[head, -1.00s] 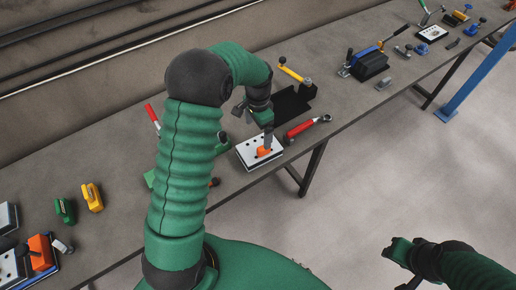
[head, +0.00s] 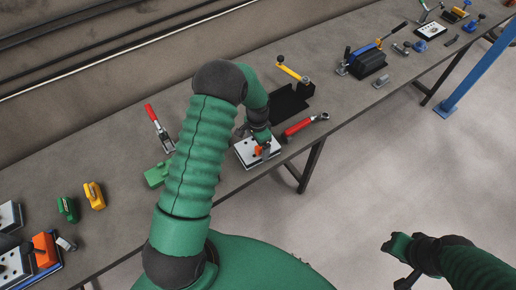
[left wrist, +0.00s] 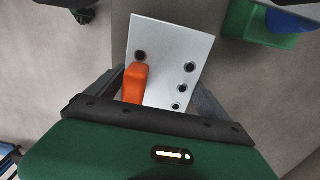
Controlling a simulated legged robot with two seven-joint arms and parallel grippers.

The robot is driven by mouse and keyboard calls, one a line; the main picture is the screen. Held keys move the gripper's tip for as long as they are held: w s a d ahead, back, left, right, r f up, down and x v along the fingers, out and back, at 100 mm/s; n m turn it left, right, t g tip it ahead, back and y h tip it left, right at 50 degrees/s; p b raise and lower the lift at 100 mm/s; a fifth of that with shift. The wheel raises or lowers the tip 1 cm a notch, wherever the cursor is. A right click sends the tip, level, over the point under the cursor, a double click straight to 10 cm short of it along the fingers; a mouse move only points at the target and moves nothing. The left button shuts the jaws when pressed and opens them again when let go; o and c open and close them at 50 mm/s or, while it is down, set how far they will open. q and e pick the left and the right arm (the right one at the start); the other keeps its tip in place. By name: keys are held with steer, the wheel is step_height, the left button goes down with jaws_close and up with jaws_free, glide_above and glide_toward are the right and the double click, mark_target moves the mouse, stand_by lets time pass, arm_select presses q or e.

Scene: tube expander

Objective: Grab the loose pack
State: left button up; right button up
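An orange block (head: 259,150) stands on a white plate with dark holes (head: 246,158) near the table's front edge. I cannot tell for sure that it is the loose pack. My left gripper (head: 265,147) is right over the plate and partly hides the block. In the left wrist view the orange block (left wrist: 135,84) lies between my open fingers, nearer the left one, on the white plate (left wrist: 172,40). A gap shows between the block and the right finger. My right gripper (head: 398,262) hangs over the floor, away from the table; its opening is unclear.
A red-handled tool (head: 305,124) lies just right of the plate, with a black base and yellow lever (head: 291,73) behind. A green block (head: 158,174) and red-handled clamp (head: 157,125) are to the left. Another orange block (head: 43,250) sits far left.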

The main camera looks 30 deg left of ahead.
arm_select(q)
steer(key=c, duration=1.2)
steer(key=shift+a, duration=0.1)
steer(key=shift+c, duration=0.6)
steer(key=shift+r, duration=0.15)
